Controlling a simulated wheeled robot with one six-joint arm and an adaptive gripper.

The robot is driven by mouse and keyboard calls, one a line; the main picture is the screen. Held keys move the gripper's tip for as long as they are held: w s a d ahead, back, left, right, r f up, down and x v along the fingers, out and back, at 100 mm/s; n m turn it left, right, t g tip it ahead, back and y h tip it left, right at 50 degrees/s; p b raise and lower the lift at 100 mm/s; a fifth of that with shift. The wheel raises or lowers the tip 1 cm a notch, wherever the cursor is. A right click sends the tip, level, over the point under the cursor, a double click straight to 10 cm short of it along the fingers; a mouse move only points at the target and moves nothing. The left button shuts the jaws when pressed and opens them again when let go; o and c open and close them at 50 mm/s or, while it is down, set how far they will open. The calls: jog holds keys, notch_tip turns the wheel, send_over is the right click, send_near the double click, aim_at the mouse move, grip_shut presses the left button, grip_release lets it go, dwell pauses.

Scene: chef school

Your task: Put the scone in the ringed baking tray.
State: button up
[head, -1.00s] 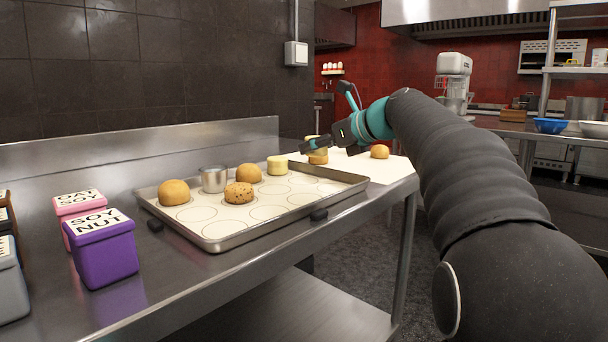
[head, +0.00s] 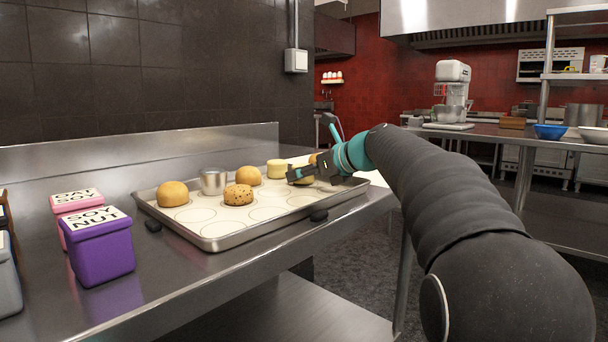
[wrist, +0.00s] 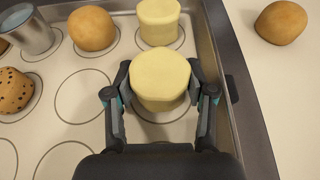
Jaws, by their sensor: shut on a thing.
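My gripper (wrist: 160,95) is shut on a pale yellow round scone (wrist: 160,78), with one finger on each side of it. In the wrist view the scone is over a printed ring near the tray's side wall, and part of that ring shows below it. I cannot tell if its base touches the tray. In the head view my gripper (head: 303,175) is over the right end of the ringed baking tray (head: 222,243), and the fingers partly hide the scone. A similar pale scone (head: 277,169) stands on a neighbouring ring.
The tray also holds two plain buns (head: 172,194) (head: 248,176), a speckled bun (head: 238,195) and a metal cup (head: 213,182). Several rings are empty. Another bun (wrist: 281,22) lies on the white surface outside the tray. Purple (head: 98,248) and pink tubs stand left.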

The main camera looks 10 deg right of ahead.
jog(key=o, duration=1.2)
jog(key=shift+f, duration=0.1)
jog(key=shift+c, duration=0.2)
jog(key=shift+r, duration=0.2)
jog(key=v, duration=1.2)
jog(key=shift+f+p, duration=0.15)
jog(key=shift+p, duration=0.2)
